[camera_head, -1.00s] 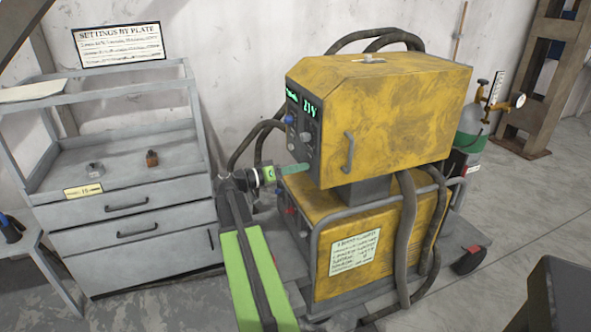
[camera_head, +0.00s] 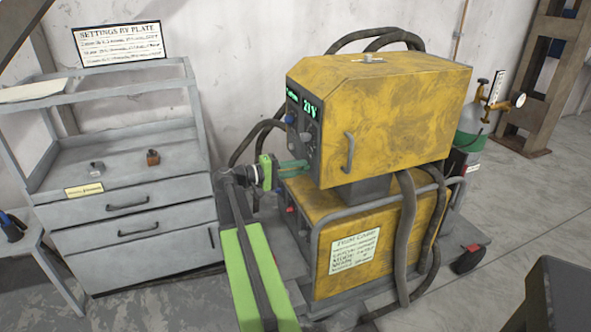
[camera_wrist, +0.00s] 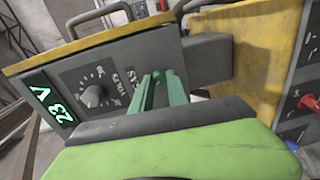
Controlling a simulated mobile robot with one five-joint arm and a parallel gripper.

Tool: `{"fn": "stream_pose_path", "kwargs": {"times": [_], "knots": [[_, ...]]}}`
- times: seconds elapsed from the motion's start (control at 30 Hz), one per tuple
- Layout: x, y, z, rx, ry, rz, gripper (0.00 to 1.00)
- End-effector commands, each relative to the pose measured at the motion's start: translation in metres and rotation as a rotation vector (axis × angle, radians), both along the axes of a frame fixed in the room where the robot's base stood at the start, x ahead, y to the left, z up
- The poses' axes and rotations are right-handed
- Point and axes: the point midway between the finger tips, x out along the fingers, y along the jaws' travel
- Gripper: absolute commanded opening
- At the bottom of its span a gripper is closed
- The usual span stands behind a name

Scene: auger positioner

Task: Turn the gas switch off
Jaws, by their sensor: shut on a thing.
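The yellow welding unit (camera_head: 385,110) stands with its dark front panel facing left. In the wrist view that panel (camera_wrist: 115,62) shows a green 23 V display (camera_wrist: 50,102), a grey volts knob (camera_wrist: 93,96) and a label that seems to read GAS (camera_wrist: 140,9). My gripper (camera_head: 306,163) reaches the lower part of the panel. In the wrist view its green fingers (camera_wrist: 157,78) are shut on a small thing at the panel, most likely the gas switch. The fingers hide most of it, so its position cannot be read.
A grey drawer cabinet (camera_head: 140,213) with small parts on its shelf stands left. A lower yellow unit (camera_head: 385,225) with a rail and hoses (camera_head: 408,240) is under the welding unit. A gas cylinder with a gauge (camera_head: 470,145) stands behind right. Open floor lies at right.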

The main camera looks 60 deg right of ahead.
Motion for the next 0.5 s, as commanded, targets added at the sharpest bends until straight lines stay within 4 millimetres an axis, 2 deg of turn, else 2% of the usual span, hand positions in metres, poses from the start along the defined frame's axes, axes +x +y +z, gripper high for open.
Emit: {"fn": "stream_pose_path", "kwargs": {"times": [0.5], "knots": [[-0.0004, -0.002, 0.0013, 0.11, 0.155, 0.0, 0.0]]}}
